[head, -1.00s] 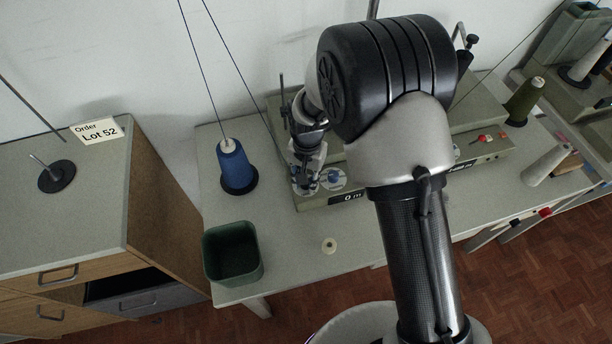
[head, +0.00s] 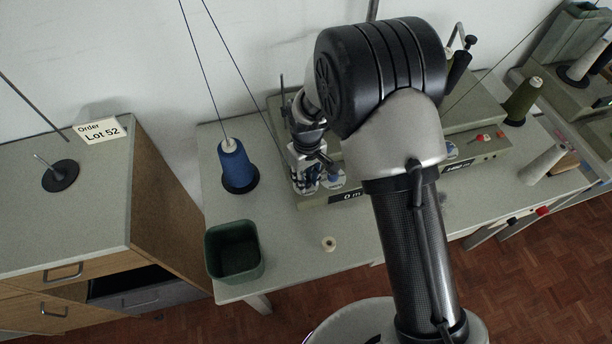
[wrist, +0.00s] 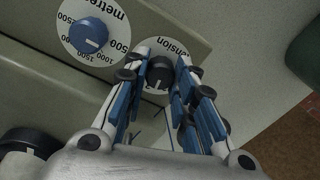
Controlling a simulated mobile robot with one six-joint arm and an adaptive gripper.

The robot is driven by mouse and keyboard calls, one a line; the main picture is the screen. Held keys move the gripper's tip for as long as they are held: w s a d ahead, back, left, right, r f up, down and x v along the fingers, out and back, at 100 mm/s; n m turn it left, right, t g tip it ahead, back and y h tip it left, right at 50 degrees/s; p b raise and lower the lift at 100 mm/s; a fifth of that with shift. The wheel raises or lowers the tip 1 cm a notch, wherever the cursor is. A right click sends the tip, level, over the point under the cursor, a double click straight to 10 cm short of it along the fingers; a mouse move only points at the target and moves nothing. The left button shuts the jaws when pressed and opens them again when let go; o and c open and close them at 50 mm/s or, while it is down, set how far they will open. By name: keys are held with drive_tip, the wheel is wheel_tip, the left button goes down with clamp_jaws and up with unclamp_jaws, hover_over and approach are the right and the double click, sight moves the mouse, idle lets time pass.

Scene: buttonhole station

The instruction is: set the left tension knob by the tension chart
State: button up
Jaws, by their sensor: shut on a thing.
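The left tension knob (wrist: 157,68) is black with a white mark and sits on a white round dial (wrist: 157,46) lettered "tension" in the wrist view. Its mark points toward the bottom of that view. My gripper (wrist: 164,72) is shut on this knob, with a blue-padded finger on each side. The fingers cover part of the dial's scale. In the head view my gripper (head: 304,182) is at the left front of the grey-green machine and hides the knob. I cannot make out a tension chart in either view.
A blue "metres" knob (wrist: 89,35) is beside the tension dial. A blue thread cone (head: 236,165) and a green bin (head: 233,250) stand left of the machine. A small pale spool (head: 328,244) is on the table front.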

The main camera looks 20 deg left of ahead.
sight(306, 179)
drive_tip(key=n, duration=0.7)
idle(0.6)
drive_tip(key=o, duration=1.1)
wheel_tip(306, 179, up, 12)
drive_tip(key=shift+w, duration=0.1)
idle(0.3)
